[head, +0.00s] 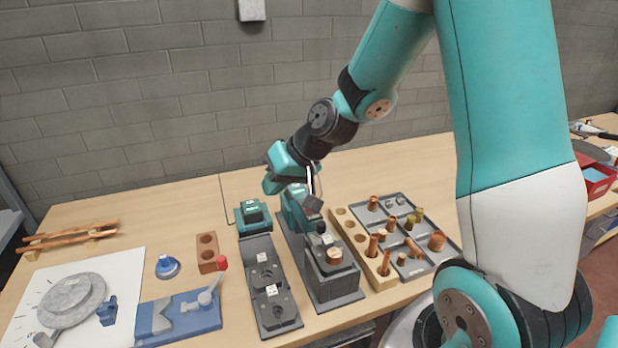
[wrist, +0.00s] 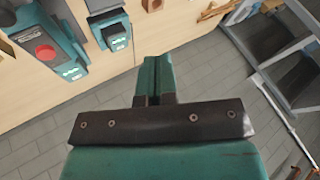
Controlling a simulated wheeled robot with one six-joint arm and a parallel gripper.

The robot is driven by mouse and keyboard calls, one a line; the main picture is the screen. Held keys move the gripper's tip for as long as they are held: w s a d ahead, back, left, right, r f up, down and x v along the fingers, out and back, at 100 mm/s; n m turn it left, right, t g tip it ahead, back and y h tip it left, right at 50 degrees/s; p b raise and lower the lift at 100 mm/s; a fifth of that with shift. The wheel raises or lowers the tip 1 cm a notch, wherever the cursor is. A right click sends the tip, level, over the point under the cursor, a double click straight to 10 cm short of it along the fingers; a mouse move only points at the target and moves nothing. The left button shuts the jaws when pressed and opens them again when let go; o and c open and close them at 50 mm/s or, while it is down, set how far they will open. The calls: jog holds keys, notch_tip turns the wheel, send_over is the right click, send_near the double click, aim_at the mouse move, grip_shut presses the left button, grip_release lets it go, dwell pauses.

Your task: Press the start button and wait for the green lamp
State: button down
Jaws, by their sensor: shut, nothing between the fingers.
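My gripper (head: 272,185) hangs above the back of the bench, over the teal-headed machines, with its fingers shut and empty. The shut fingers also show in the wrist view (wrist: 153,78). One machine has a teal head (head: 293,212) and a grey fixture holding a copper-coloured part (head: 334,255). A smaller teal head (head: 252,214) with a pale green patch on top stands to its left. In the wrist view a teal housing carries a round red spot (wrist: 45,52), and a smaller teal unit (wrist: 116,38) sits beside it. I cannot tell which part is the start button or a green lamp.
A grey tray (head: 448,250) and wooden block with copper fittings stand right of the machines. To the left are a blue lever fixture (head: 178,318), a brick-coloured block (head: 207,252), a blue round item (head: 167,267) and a grey disc (head: 72,298).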

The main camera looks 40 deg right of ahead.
jog(key=w+d+m+t+h+p, duration=0.1)
jog(key=w+d+m+p, duration=0.1)
jog(key=d, duration=0.4)
jog(key=w+d+f+m+t+h+p, duration=0.1)
jog(key=w+d+m+p, duration=0.1)
jog(key=d, duration=0.5)
jog(key=shift+w+f+m+t, duration=0.3)
jog(key=shift+w+t, duration=0.1)
jog(key=shift+f, duration=0.1)
notch_tip(320, 180, down, 9)
jog(key=b, duration=0.6)
jog(key=shift+r, duration=0.2)
dwell(0.7)
jog(key=shift+f+b, duration=0.4)
jog(key=shift+b, duration=0.15)
